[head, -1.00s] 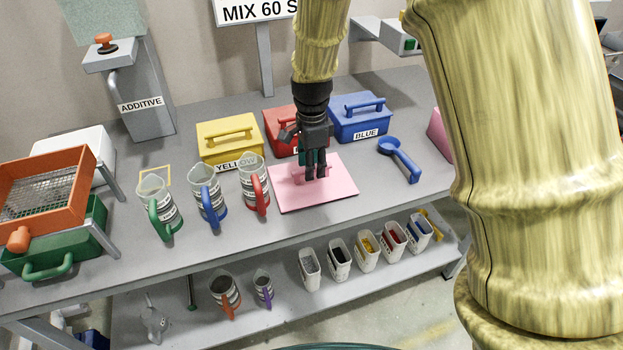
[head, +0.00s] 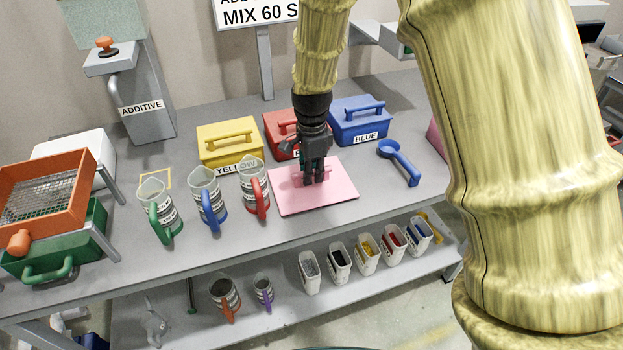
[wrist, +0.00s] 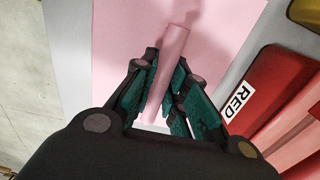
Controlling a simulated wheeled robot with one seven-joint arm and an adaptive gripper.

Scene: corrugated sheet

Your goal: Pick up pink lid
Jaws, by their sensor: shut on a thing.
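The pink lid (head: 335,196) is a flat pink sheet with a raised bar handle, lying on the grey bench in front of the red box. In the wrist view the lid (wrist: 120,40) fills the upper middle, with its handle (wrist: 170,65) standing between my fingers. My gripper (head: 313,180) is upright over the lid's middle in the head view. In the wrist view my gripper (wrist: 163,110) has its green finger pads closed on the handle from both sides. The fingers hide part of the handle. I cannot tell whether the lid is raised off the bench.
Yellow (head: 228,143), red (head: 279,128) and blue (head: 360,122) lidded boxes stand behind the lid. A red-handled jug (head: 253,190) stands close to its left, with blue- and green-handled jugs beyond. A blue scoop (head: 400,162) lies to the right. Bare bench lies between scoop and lid.

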